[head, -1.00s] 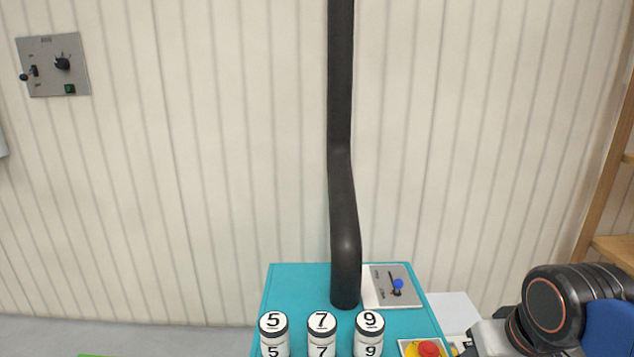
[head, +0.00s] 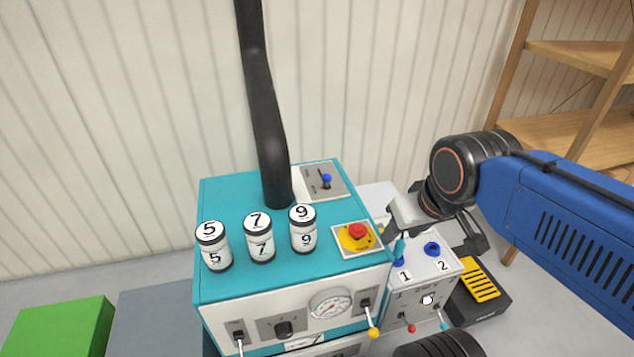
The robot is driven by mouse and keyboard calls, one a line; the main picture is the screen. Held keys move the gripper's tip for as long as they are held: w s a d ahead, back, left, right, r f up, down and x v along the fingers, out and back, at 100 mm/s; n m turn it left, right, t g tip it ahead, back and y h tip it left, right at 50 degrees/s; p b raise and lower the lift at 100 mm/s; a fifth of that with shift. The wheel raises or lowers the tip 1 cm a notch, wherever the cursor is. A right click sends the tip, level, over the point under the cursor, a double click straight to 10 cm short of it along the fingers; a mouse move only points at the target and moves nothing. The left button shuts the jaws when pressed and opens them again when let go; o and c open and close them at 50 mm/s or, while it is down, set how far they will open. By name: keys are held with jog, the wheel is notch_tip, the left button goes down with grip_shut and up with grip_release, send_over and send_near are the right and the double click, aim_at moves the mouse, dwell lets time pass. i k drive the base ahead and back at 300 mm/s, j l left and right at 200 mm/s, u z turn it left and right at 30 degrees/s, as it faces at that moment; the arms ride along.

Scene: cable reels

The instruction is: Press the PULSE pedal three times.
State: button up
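A black foot pedal with a yellow ribbed top (head: 480,280) sits on the floor at the right, beside a small grey box. I cannot read a label on it, so I cannot tell whether it is the PULSE pedal. My gripper (head: 437,245) is in front of the box's top, up and left of the pedal in the picture and apart from it. Its fingers are partly lost against the box, and I cannot tell how far they are apart.
A teal machine (head: 230,285) carries jars marked 5, 7 and 9, a red stop button (head: 356,231) and a black pipe (head: 266,110). The grey box (head: 405,300) has blue sockets marked 1 and 2. Wooden shelves (head: 575,125) stand at right. A green block (head: 60,325) is at left.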

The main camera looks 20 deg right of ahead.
aim_at(481, 287)
jog(key=k+j+z, duration=0.15)
jog(key=z, duration=0.3)
jog(key=k+j+z, duration=0.15)
jog(key=j+z, duration=0.15)
jog(key=z, duration=0.2)
jog(key=i+l+z, duration=0.15)
jog(key=z, duration=0.35)
jog(key=i, duration=0.25)
